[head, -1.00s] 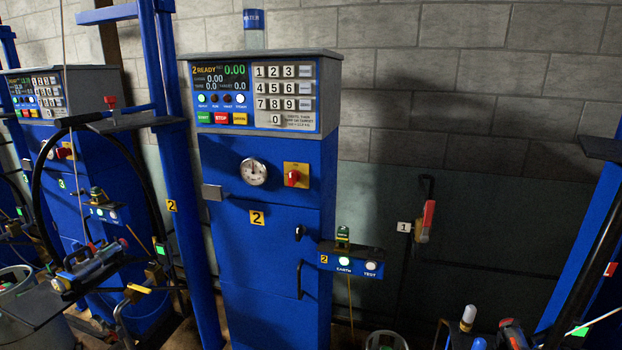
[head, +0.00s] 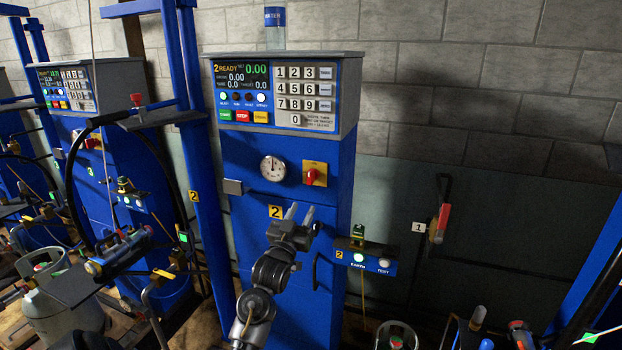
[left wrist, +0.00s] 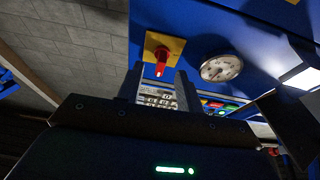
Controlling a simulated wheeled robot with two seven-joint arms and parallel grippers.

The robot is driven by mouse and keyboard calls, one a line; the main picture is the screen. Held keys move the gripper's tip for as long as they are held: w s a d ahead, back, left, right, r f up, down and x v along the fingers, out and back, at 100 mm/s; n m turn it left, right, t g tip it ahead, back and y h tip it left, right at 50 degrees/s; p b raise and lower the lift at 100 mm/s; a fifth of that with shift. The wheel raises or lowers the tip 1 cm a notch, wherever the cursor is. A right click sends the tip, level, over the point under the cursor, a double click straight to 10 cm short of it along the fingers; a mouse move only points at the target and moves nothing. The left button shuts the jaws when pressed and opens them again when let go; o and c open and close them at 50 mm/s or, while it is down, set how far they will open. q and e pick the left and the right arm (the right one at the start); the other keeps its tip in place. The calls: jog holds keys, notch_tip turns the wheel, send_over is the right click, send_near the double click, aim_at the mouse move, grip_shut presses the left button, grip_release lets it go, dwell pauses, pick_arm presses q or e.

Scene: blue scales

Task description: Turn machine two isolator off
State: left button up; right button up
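Machine two is a blue cabinet (head: 299,200) with a yellow "2" label (head: 276,212). Its isolator is a red rotary knob (head: 311,177) on a yellow plate (head: 321,167), right of a round gauge. In the head view the knob looks roughly upright. My left gripper (head: 300,212) is in front of the cabinet, below the knob in the picture, fingers pointing up, apart and empty. In the left wrist view the knob (left wrist: 161,64) shows beyond and between the two open fingertips (left wrist: 160,78), not touched by them. My right gripper is out of view.
The gauge (head: 273,168) and keypad panel (head: 304,96) are close by. A door handle (head: 316,270) and the earth/test box (head: 365,262) are at the lower right. A blue post (head: 200,180) stands left. Machine three (head: 115,170) is farther left.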

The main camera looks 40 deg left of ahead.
aim_at(309, 180)
pick_arm(q)
jog(key=w+a+r+p, duration=0.1)
jog(key=w+r, duration=0.1)
jog(key=w, duration=0.1)
jog(key=w+a+r+p, duration=0.1)
jog(key=w+r, duration=0.1)
jog(key=w+a+r+p, duration=0.1)
jog(key=w+r, duration=0.2)
jog(key=shift+w+a, duration=0.3)
jog(key=shift+a, duration=0.1)
grip_shut()
jog(key=shift+d, duration=0.15)
